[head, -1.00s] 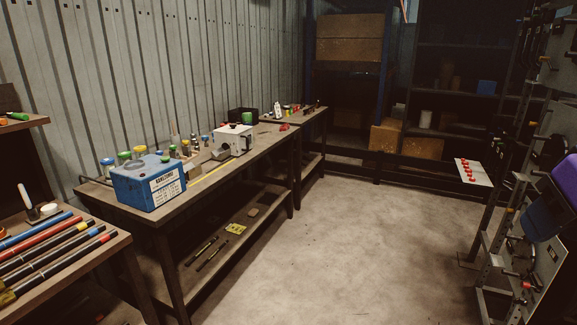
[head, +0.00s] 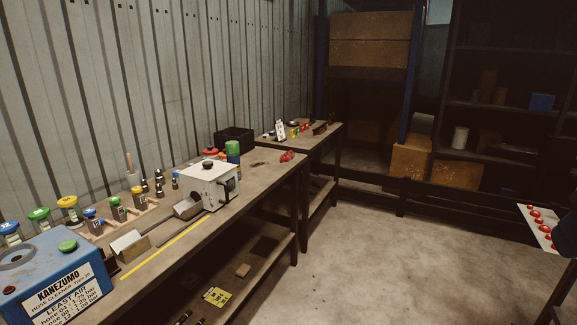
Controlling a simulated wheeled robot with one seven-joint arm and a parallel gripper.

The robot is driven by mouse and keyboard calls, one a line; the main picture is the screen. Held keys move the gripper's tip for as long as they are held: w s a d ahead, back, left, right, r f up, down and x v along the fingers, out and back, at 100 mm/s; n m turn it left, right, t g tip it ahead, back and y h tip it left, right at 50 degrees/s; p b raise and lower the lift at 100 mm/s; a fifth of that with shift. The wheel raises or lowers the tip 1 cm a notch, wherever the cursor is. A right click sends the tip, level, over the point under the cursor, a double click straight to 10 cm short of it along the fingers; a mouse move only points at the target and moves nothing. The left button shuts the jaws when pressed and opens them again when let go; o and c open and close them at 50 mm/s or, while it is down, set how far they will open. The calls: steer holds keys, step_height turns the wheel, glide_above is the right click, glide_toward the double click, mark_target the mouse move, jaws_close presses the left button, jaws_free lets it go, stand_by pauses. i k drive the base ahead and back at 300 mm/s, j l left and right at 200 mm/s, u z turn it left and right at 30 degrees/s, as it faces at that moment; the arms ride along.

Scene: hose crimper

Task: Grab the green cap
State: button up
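Several green tops show in the head view. A green knob-like cap (head: 68,246) sits on top of the blue KANEZUMO hose cleaner box (head: 60,285) at the lower left. A jar behind it has a green lid (head: 39,214). A small container in the bench row has a green top (head: 113,200). A taller green-topped container (head: 232,147) stands behind the white machine. I cannot tell which one is the named green cap. My gripper is not in view.
The workbench (head: 255,175) runs along the corrugated wall. On it are the white crimper-like machine (head: 208,184), yellow-lidded jar (head: 68,203) and black bin (head: 234,139). A second table (head: 325,140) stands beyond. Open concrete floor (head: 375,260) lies right of the bench.

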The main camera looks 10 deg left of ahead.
mark_target(232, 147)
steer(key=i, duration=1.6)
steer(key=i+u, duration=0.35)
steer(key=i+l+u, duration=0.15)
steer(key=i+u, duration=0.45)
steer(key=u, duration=0.2)
steer(key=i+u, duration=0.25)
steer(key=u, duration=0.15)
steer(key=i+l+u, duration=0.1)
steer(key=u, duration=0.3)
steer(key=i+l, duration=0.05)
steer(key=i, duration=0.05)
